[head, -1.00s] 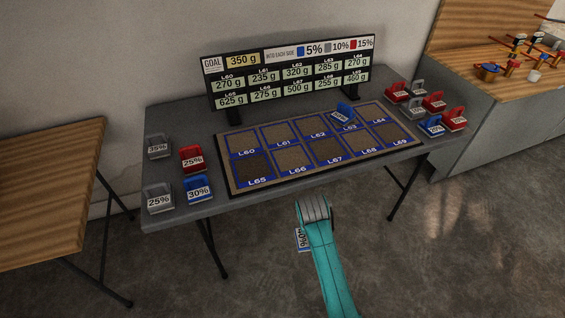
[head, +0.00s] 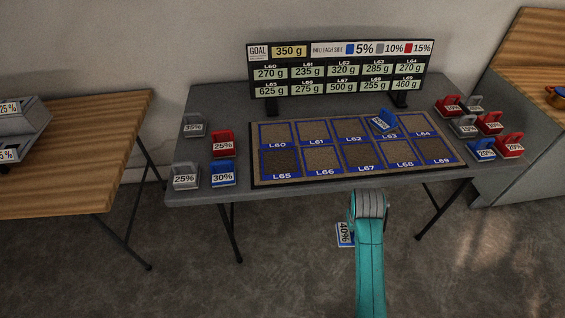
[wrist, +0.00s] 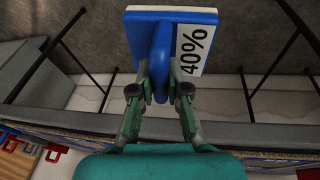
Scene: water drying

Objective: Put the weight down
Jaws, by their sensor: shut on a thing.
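My gripper (wrist: 160,88) is shut on the handle of a blue weight (wrist: 150,18) with a white label reading 40%. In the head view the weight (head: 344,235) shows beside my teal arm, in front of the grey table's front edge, and my fingers are hidden behind the arm. The grey table (head: 205,110) carries a board (head: 258,180) of sand-coloured and darker cells marked L60 to L69. One blue weight (head: 382,121) stands on the board near L63.
Two grey weights, a red weight (head: 222,143) and a blue weight (head: 222,173) stand left of the board. Several red, grey and blue weights (head: 481,149) crowd its right. A sign (head: 340,75) stands behind. Bare table lies at the front right.

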